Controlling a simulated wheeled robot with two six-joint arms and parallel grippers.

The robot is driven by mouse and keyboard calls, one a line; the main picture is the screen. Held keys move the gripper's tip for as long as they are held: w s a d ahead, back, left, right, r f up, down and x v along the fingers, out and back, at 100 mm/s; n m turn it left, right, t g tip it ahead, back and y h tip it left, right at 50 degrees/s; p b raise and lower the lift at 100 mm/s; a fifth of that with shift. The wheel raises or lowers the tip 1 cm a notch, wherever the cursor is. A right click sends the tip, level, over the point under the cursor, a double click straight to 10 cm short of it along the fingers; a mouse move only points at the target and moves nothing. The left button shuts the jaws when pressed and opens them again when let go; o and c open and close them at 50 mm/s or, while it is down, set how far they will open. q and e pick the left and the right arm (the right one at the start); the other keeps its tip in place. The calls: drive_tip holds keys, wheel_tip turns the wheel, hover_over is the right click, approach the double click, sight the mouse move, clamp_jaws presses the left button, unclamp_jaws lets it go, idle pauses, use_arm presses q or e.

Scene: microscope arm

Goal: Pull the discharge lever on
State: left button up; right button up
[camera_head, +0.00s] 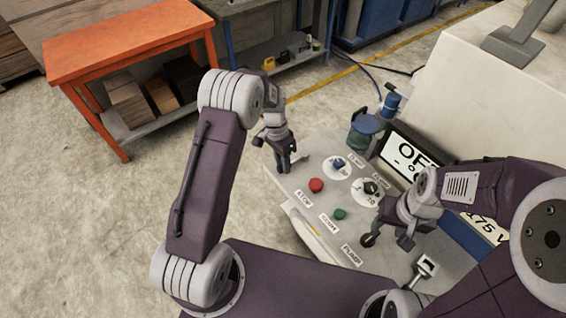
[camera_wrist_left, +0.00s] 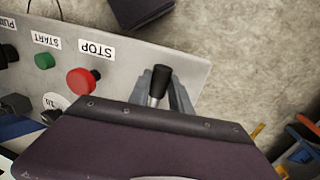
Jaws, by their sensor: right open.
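A lever with a black tip and metal shaft (camera_wrist_left: 160,82) stands at the end of the panel, beyond the red STOP button, in the left wrist view. No label for it is readable. My left gripper (camera_head: 283,162) is at the panel's far-left end in the head view. Its fingers lie close on both sides of the lever shaft in the left wrist view (camera_wrist_left: 162,95) and look closed on it. In the head view the gripper mostly hides the lever. My right gripper (camera_head: 388,240) is open over the panel's near right part, close to the PUMP label.
The grey control panel (camera_head: 285,182) carries a red STOP button (camera_head: 316,185), a green START button (camera_head: 339,214) and round dials. A display (camera_head: 408,160) reading "OF" stands behind it. A blue-topped jar (camera_head: 364,130) stands near the back edge. An orange table (camera_head: 120,45) is further left.

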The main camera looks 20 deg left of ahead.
use_arm(q)
clamp_jaws()
drive_tip(key=shift+w+r, duration=0.1)
drive_tip(key=shift+r, duration=0.05)
idle(0.9)
